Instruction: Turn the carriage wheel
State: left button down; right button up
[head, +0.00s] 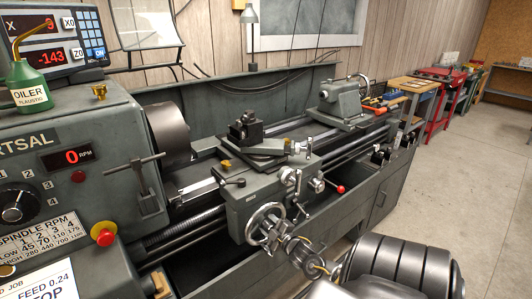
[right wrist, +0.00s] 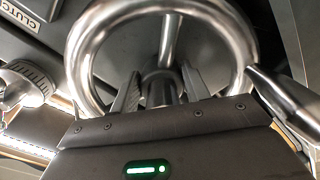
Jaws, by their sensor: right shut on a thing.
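The carriage wheel (head: 254,219) is a bright metal handwheel on the front of the lathe's grey carriage (head: 240,199). In the right wrist view its ring (right wrist: 82,50) fills the upper middle, with a spoke and dark hub inside. A metal handle (right wrist: 282,98) sticks out at the ring's right side. My right gripper (head: 280,240) is at the wheel, coming from the lower right. In the right wrist view its two fingers (right wrist: 160,86) stand on either side of the hub, shut on the wheel's middle. The fingertips are partly hidden. My left gripper is out of view.
Carriage levers, one with a red ball (head: 341,188), stand just right of the wheel. The chuck (head: 168,133) and T-handled key (head: 137,165) are left, near a red stop button (head: 104,236). A green oiler (head: 30,83) sits on the headstock. Open floor (head: 470,190) lies right.

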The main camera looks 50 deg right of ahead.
jog(key=o, duration=1)
jog(key=shift+d+r, duration=0.5)
jog(key=shift+r, duration=0.05)
jog(key=shift+w, duration=0.1)
